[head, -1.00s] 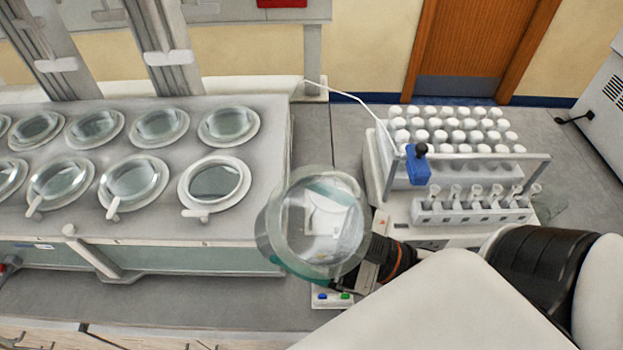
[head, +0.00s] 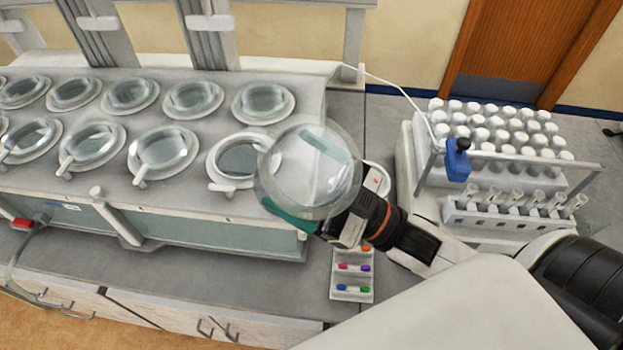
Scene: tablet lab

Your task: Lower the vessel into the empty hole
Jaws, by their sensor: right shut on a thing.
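My right gripper (head: 318,222) is shut on a clear round glass vessel (head: 308,165). It holds the vessel in the air by its side, at the right end of the dissolution bath (head: 180,205). In the picture the vessel overlaps the right edge of the empty hole. The empty hole (head: 240,158) is the front-row opening at the right end, with a pale ring and a dark inside. The other holes hold glass vessels, such as the front-row vessel (head: 165,150) beside it. The vessel's height above the bath top is hard to tell. My left gripper is not in view.
A tray with coloured capsules (head: 352,275) lies on the bench right of the bath. Metal columns (head: 207,35) rise behind the bath.

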